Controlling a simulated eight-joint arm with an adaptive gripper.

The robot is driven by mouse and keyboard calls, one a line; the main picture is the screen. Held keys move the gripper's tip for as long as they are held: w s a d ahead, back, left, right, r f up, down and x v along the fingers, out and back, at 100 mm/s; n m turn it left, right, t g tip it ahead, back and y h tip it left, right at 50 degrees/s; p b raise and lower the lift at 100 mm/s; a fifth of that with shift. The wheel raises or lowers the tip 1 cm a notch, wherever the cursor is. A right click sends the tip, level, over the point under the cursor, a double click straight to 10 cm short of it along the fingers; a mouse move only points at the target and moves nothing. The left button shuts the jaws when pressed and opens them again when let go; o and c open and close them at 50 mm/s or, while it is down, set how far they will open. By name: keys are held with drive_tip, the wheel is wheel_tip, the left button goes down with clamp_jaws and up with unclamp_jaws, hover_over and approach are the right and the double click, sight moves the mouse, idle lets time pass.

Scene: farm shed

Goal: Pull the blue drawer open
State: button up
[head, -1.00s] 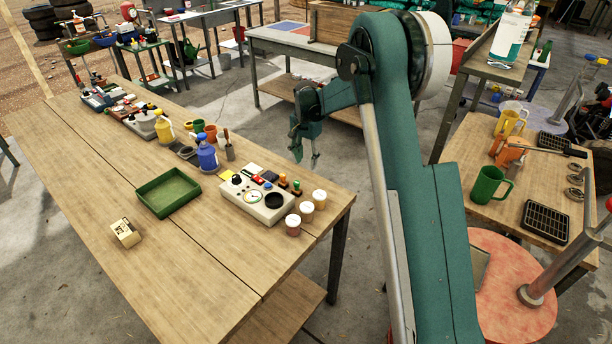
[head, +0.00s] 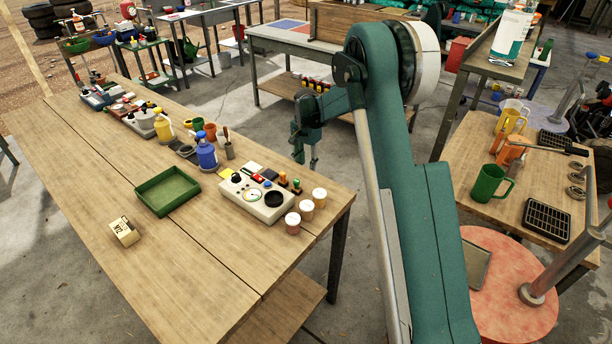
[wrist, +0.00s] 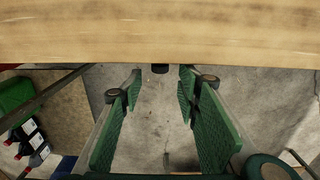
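My gripper (head: 307,158) hangs beyond the right end of the long wooden workbench (head: 110,220) in the head view. In the wrist view my gripper (wrist: 160,88) is open, its two green ribbed fingers well apart, with floor visible between them. A light wooden surface edge (wrist: 160,35) crosses the top of that view. A small dark piece (wrist: 160,68) shows just below this edge, between the fingertips; I cannot tell what it is. I cannot make out a blue drawer in either view.
A grey-white control box (head: 262,198) and several white-lidded jars (head: 319,197) stand near the bench's right end. A green tray (head: 167,191) lies farther left. A side table (head: 470,160) with mugs stands right. Dark bottles (wrist: 30,140) show low at left in the wrist view.

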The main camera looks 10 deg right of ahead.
drive_tip(key=shift+f+b, duration=0.45)
drive_tip(key=shift+f, duration=2.25)
clamp_jaws()
drive_tip(key=shift+w+d, duration=0.1)
drive_tip(key=shift+d, duration=0.05)
drive_tip(key=w+d, duration=1.2)
drive_tip(key=shift+p, duration=0.4)
unclamp_jaws()
drive_tip(key=shift+r, duration=0.1)
